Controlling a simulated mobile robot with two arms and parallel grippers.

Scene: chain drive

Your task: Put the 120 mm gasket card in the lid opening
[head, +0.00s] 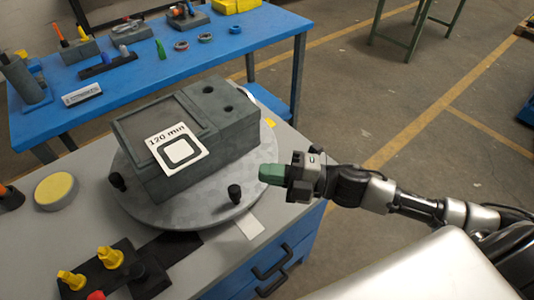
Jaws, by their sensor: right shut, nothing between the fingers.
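The white gasket card (168,158), marked "120 min" as far as I can read it, has a black rounded-square outline. It lies at an angle on top of the dark grey box (215,125), across the front edge of the shallow rectangular lid opening (150,120). Part of it seems to hang over the box's front edge; whether any of it sits down in the opening I cannot tell. My right gripper (272,174) has green fingertips. It is shut and empty, to the right of the box and apart from the card. My left gripper is not in view.
The box stands on a round grey plate (210,205) with black knobs, on the grey bench (215,265). A yellow round pad (56,190) lies left, and yellow-topped pegs (110,257) stand front left. A blue table (130,75) behind holds tools. Floor on the right is open.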

